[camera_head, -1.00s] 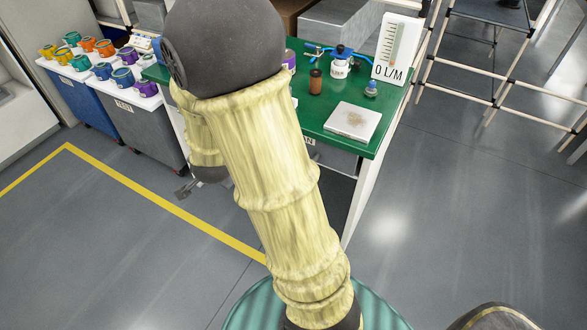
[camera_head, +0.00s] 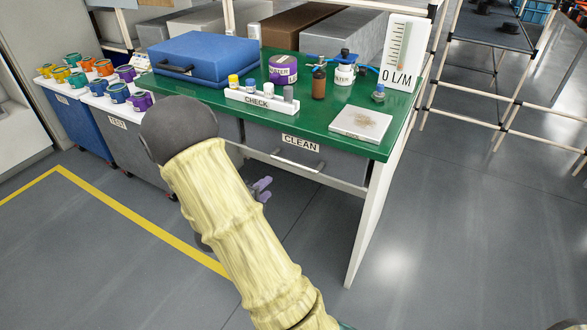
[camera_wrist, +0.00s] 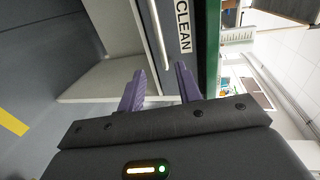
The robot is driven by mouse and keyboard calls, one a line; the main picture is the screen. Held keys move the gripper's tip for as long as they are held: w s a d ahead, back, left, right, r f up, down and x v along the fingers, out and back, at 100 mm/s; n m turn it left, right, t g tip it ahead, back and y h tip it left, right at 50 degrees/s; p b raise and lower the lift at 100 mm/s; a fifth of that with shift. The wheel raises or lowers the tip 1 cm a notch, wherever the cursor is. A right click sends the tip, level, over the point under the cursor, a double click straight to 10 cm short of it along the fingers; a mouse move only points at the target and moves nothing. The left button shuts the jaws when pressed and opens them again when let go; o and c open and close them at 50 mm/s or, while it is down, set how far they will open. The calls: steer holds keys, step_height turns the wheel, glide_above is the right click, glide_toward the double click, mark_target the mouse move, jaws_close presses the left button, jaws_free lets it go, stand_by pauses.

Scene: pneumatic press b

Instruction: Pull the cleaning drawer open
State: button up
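The cleaning drawer (camera_head: 335,167) is a grey drawer under the green table top, with a white "CLEAN" label and a pale bar handle (camera_head: 297,163). It looks shut. In the wrist view the handle (camera_wrist: 158,35) runs up the picture beside the "CLEAN" label on the drawer (camera_wrist: 199,70). My gripper (camera_head: 263,188) is below and left of the handle in the head view, partly hidden by my arm. In the wrist view its two purple fingers (camera_wrist: 160,82) are apart with nothing between them. The handle's lower end lies just beyond the fingertips, apparently not touched.
The green table (camera_head: 230,110) bears a blue case (camera_head: 203,58), a "CHECK" rack (camera_head: 262,103), a purple tin (camera_head: 283,69), bottles and a white plate (camera_head: 361,124). A white table leg (camera_head: 368,215) stands right. Bins with paint pots stand left. Floor in front is clear.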

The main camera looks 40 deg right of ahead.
mark_target(292, 165)
steer(key=shift+d, duration=0.1)
steer(key=b+x, duration=0.1)
steer(key=x, duration=1.6)
steer(key=shift+w+d+f, duration=0.1)
steer(key=shift+w, duration=0.05)
steer(key=shift+c, duration=0.4)
jaws_close()
